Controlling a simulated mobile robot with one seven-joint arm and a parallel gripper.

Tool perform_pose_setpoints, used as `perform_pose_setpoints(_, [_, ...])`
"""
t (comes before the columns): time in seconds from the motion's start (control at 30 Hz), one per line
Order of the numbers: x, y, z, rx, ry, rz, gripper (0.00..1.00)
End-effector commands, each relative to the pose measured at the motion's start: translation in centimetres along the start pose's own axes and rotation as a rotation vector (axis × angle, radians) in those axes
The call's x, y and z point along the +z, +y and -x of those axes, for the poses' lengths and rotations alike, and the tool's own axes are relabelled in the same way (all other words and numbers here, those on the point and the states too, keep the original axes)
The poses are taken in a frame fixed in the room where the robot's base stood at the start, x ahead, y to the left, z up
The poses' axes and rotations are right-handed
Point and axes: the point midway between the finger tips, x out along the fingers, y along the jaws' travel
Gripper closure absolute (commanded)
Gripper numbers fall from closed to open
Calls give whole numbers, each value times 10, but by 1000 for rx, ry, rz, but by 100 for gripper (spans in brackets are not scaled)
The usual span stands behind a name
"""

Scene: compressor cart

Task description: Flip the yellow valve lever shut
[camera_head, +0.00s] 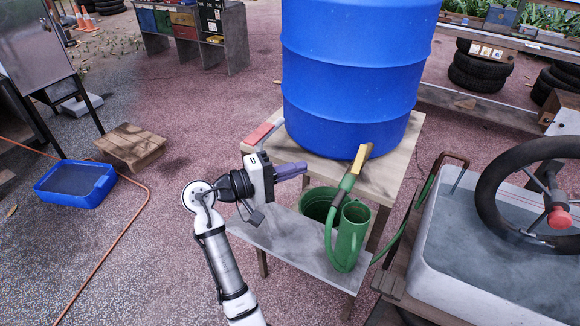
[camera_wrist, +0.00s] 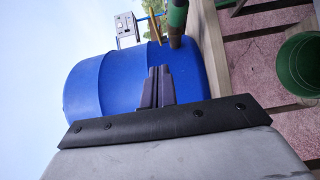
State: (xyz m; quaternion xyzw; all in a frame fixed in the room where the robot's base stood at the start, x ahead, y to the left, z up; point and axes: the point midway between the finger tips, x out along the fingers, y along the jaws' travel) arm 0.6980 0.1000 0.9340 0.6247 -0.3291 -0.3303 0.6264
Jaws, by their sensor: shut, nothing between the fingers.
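The yellow valve lever (camera_head: 361,158) sticks up at a slant from the dark green valve (camera_head: 347,184), in front of the blue barrel (camera_head: 350,80). My gripper (camera_head: 305,168) is shut and empty, its fingers pointing right toward the valve. In the head view a gap shows between the fingertips and the lever. In the wrist view, my shut fingers (camera_wrist: 156,85) stand before the blue barrel (camera_wrist: 110,85), and the green valve (camera_wrist: 178,14) is at the top.
The barrel stands on a wooden table (camera_head: 395,165). A red-handled tool (camera_head: 258,133) lies at its left corner. A green watering can (camera_head: 348,240) and green bucket (camera_head: 318,203) stand on the grey shelf (camera_head: 290,240) below. A cart with a black wheel (camera_head: 490,190) is at right.

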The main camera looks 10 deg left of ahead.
Motion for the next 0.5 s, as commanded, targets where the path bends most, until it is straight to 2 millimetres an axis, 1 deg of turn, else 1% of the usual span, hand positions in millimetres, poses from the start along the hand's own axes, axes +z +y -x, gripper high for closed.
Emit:
perform_pose_setpoints(0.03, [1,3,-12,0,-4,1,100])
perform_pose_setpoints(0.1, [1,3,-28,0,-3,0,100])
perform_pose_setpoints(0.3, [0,3,-69,-1,-1,-1,100])
perform_pose_setpoints(0.5, [20,2,-88,-1,2,-2,100])
